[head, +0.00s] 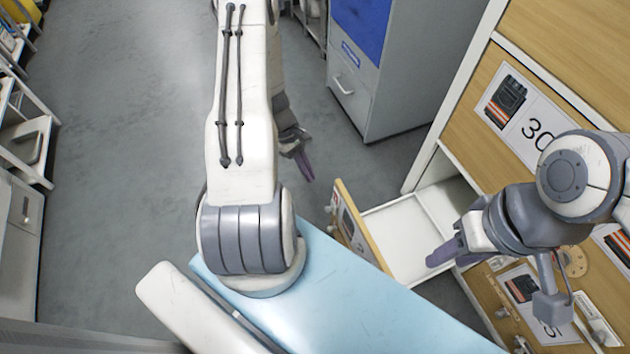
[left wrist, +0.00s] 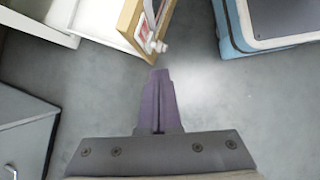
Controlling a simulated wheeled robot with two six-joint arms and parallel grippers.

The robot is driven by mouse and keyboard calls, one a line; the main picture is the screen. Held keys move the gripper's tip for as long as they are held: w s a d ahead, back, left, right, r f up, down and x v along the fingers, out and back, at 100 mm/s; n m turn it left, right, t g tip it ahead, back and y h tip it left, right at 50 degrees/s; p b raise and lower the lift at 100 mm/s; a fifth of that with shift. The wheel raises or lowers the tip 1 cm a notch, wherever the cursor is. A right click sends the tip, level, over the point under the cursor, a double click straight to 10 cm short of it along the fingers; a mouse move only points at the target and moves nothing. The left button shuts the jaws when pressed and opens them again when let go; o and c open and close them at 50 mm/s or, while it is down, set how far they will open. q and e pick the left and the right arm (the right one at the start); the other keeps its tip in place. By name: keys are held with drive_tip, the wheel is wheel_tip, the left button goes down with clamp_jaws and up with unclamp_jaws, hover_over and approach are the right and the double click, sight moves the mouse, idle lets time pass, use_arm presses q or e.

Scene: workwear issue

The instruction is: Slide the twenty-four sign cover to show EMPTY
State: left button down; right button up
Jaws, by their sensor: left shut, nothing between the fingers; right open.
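I cannot make out a sign reading twenty-four or its cover in either view. An open drawer (head: 400,235) has a wooden front with a picture label (head: 350,228) seen edge-on, its number unreadable. The drawer front and a white knob also show in the left wrist view (left wrist: 155,46). My left gripper (head: 305,165) is shut and empty, hanging over the floor left of and beyond the open drawer; its purple fingers fill the middle of the left wrist view (left wrist: 160,100). My right gripper (head: 440,255) is open and empty, over the drawer's right side by the cabinet.
The wooden cabinet (head: 480,130) at right bears a "30" label (head: 530,115) and a lower label (head: 535,300), partly hidden by my right arm. A grey cabinet with a blue panel (head: 380,70) stands behind. White shelving (head: 25,150) lines the left. Grey floor (head: 120,150) is clear.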

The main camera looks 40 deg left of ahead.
use_arm(q)
drive_tip(key=shift+p+v, duration=0.35)
drive_tip(key=shift+v, duration=1.1)
drive_tip(key=w+d+r+m+g+y, duration=0.1)
drive_tip(key=w+d+r+m+y, duration=0.15)
drive_tip(key=d+r+m, duration=1.1)
drive_tip(key=s+d+r+m+t+y, duration=0.2)
drive_tip(key=s+d+r+m, duration=0.9)
drive_tip(key=s+d+r, duration=0.5)
wheel_tip(320, 180, up, 32)
drive_tip(key=s+a+p, duration=0.1)
drive_tip(key=p, duration=3.3)
drive_tip(key=shift+a+n, duration=0.2)
drive_tip(key=shift+n, duration=0.15)
